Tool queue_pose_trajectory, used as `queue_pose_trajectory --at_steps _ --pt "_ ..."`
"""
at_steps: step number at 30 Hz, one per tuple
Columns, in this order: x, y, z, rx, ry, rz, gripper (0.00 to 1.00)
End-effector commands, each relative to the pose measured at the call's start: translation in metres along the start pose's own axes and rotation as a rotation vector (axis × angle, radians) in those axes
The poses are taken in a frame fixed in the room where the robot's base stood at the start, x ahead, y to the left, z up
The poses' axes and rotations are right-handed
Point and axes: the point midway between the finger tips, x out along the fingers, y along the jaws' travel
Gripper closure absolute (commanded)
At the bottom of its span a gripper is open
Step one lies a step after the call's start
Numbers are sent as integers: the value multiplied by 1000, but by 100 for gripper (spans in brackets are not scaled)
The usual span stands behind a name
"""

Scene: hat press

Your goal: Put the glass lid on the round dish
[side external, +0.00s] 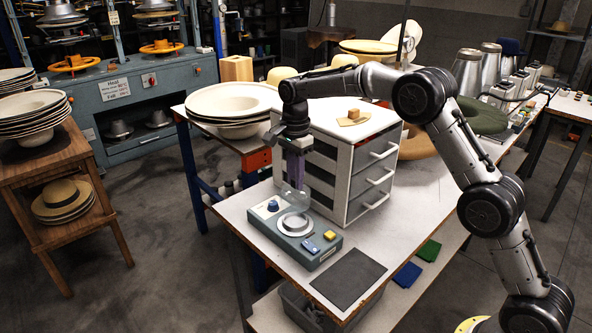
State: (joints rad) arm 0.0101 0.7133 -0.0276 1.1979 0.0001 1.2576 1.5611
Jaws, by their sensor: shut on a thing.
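My gripper (297,180) points down above the grey-blue control box and is shut on the glass lid. The glass lid (294,200) is clear and faint, and its lower edge is hard to make out. The round dish (283,229) looks like a pale ring set on top of the box. The lid hangs over the dish, overlapping its back part in this view. I cannot tell whether the lid touches the dish.
The control box (322,257) carries a blue knob and a yellow block (310,246). A white drawer cabinet (348,190) stands close behind and to the right. A dark mat (348,277) lies in front. Blue and green cloths (408,274) lie to the right.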

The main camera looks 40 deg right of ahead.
Motion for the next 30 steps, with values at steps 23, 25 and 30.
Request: queue_pose_trajectory --at_steps 23,25,30 --pt "50 0 0 0 0 0 100" --pt "50 0 0 0 0 0 100" --pt "50 0 0 0 0 0 100"
